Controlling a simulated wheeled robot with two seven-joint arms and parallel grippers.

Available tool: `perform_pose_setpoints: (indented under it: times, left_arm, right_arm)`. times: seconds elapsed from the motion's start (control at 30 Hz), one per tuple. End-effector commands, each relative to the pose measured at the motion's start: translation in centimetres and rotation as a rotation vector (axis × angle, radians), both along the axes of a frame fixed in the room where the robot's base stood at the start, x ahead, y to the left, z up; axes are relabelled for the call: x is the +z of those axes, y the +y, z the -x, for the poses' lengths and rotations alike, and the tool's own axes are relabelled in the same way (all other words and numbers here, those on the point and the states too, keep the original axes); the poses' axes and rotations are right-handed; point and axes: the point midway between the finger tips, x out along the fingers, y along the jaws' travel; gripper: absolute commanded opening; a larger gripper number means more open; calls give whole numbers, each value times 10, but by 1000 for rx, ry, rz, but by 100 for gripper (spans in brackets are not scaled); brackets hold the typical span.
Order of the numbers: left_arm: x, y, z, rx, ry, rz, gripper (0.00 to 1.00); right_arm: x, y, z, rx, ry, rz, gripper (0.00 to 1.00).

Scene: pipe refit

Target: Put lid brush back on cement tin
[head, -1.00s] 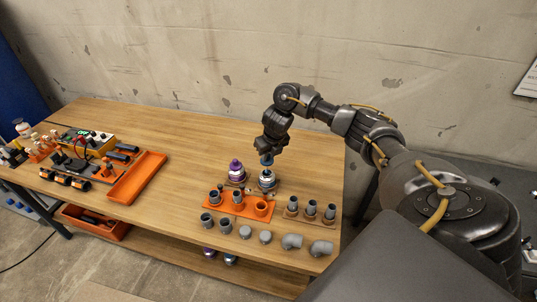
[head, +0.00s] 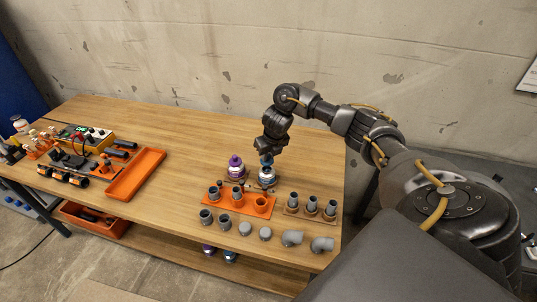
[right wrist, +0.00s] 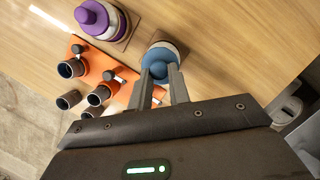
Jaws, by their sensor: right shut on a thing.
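My right gripper (head: 266,154) is shut on the blue knob of the lid brush (head: 266,161), and it points down. The cement tin (head: 267,178) is a pale tin with a blue-grey band, directly under the lid on the table. In the right wrist view the two fingers (right wrist: 162,78) hold the lid's round knob, and the blue lid (right wrist: 156,53) lies over the top of the tin (right wrist: 177,45). The brush under the lid is hidden. Whether the lid is fully seated cannot be told. My left gripper is not in view.
A purple-capped tin (head: 236,170) stands just left of the cement tin. In front are an orange fitting holder (head: 225,200), grey fittings (head: 292,238) and a wooden block with pipe pieces (head: 312,206). An orange tray (head: 136,174) lies further left. The table behind is clear.

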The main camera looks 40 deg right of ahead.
Motion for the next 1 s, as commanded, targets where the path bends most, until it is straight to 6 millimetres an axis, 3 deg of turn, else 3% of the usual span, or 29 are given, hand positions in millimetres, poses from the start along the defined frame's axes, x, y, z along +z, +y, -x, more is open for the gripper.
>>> perform_pose_setpoints:
  times: [0.67,1.0]
  left_arm:
    - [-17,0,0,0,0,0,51]
    - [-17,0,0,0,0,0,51]
  right_arm:
    - [-21,0,0,-1,-1,-1,0]
    - [-22,0,0,0,-1,0,0]
